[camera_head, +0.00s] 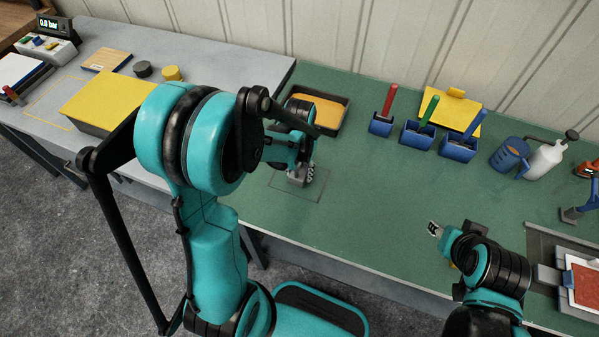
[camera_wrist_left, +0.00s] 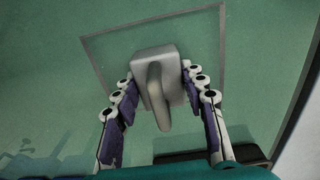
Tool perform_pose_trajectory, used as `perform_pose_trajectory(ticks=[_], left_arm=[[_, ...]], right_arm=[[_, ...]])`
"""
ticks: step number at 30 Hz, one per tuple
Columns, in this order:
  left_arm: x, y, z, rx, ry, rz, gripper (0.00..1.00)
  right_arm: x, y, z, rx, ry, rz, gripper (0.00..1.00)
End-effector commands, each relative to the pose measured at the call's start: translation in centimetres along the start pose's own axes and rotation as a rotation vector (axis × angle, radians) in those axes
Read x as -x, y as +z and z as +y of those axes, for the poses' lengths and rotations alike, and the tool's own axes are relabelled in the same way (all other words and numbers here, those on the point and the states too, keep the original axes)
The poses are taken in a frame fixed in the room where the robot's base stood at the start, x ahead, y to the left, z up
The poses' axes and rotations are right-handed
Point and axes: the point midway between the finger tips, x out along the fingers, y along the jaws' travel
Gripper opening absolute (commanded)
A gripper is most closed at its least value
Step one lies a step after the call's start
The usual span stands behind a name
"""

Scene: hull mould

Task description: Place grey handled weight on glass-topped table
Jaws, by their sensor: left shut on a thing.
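My left gripper (camera_head: 305,176) is over the green-topped table (camera_head: 375,200), beside its left end. In the left wrist view, its two fingers (camera_wrist_left: 160,95) are shut on the grey handled weight (camera_wrist_left: 148,63), a block with a raised bar handle. The weight lies over a thin square outline (camera_wrist_left: 212,60) on the green surface. I cannot tell whether it touches the surface. In the head view the weight (camera_head: 294,180) is mostly hidden by the gripper. My right gripper (camera_head: 434,229) is over the green table's front part, too small to tell if open.
A grey-topped table (camera_head: 210,55) adjoins at left, with a yellow-topped block (camera_head: 108,100), small cylinders (camera_head: 172,73) and a yellow outline. A black tray (camera_head: 328,108), blue holders (camera_head: 417,135), blue jug (camera_head: 510,153) and white bottle (camera_head: 543,160) stand at the back. The green table's middle is clear.

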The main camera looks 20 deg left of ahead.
Motion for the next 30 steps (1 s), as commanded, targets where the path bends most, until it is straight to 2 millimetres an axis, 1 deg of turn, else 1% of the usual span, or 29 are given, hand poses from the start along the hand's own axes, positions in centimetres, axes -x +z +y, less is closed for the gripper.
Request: perform_pose_trajectory(ticks=[5, 9, 10, 11, 12, 20, 23, 26, 29, 30], left_arm=[[0.2, 0.0, 0.0, 0.000, 0.000, 0.000, 0.00], [-0.2, 0.0, 0.0, 0.000, 0.000, 0.000, 0.00], [-0.2, 0.0, 0.0, 0.000, 0.000, 0.000, 0.44], [-0.2, 0.0, 0.0, 0.000, 0.000, 0.000, 0.52], [-0.1, 0.0, 0.0, 0.000, 0.000, 0.000, 0.62], [-0.1, 0.0, 0.0, 0.000, 0.000, 0.000, 0.62], [0.2, 0.0, 0.0, 0.000, 0.000, 0.000, 0.62], [1.3, 0.0, 0.0, 0.000, 0.000, 0.000, 0.62], [3.3, 0.0, 0.0, 0.000, 0.000, 0.000, 0.62], [4.3, 0.0, 0.0, 0.000, 0.000, 0.000, 0.62]], right_arm=[[0.1, -0.1, 0.0, 0.000, 0.000, 0.000, 0.40], [-0.2, 0.1, 0.0, 0.000, 0.000, 0.000, 0.40], [-0.2, 0.1, 0.0, 0.000, 0.000, 0.000, 0.40], [-0.1, 0.1, 0.0, 0.000, 0.000, 0.000, 0.40], [-0.1, 0.1, 0.0, 0.000, 0.000, 0.000, 0.40], [-0.1, 0.1, 0.0, 0.000, 0.000, 0.000, 0.40], [0.1, -0.1, 0.0, 0.000, 0.000, 0.000, 0.40], [0.5, -0.4, 0.0, 0.000, 0.000, 0.000, 0.40], [1.2, -0.8, 0.0, 0.000, 0.000, 0.000, 0.40], [1.5, -1.1, 0.0, 0.000, 0.000, 0.000, 0.40]])
